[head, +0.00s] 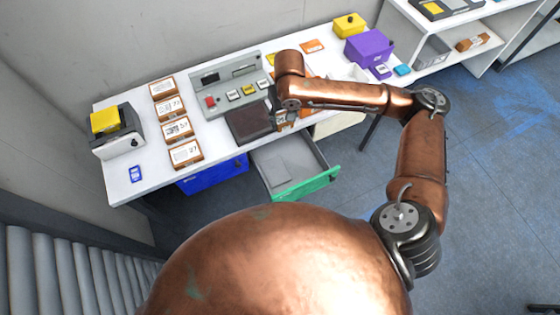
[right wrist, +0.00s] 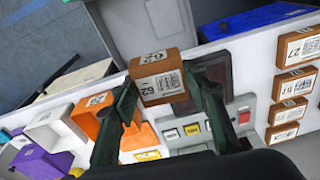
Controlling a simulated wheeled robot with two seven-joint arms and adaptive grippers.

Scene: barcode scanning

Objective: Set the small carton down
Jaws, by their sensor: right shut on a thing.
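My right gripper (head: 281,110) is over the front part of the white table, beside the dark pad. In the right wrist view its two dark fingers (right wrist: 160,88) are shut on a small brown carton (right wrist: 158,82). The carton has white labels that read 62 on two faces. In the head view the carton (head: 282,121) is mostly hidden by the gripper. I cannot tell whether it touches the table. The dark pad (head: 249,123) is set in the front of a grey panel (head: 215,92) and is bare. My left gripper is not in view.
Several labelled cartons (head: 186,153) stand in a row left of the panel. An orange block (right wrist: 86,119) and a white bin (right wrist: 58,133) are near the gripper. An open drawer with a green front (head: 305,184) sticks out below. A purple bin (head: 369,47) stands at the far right end.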

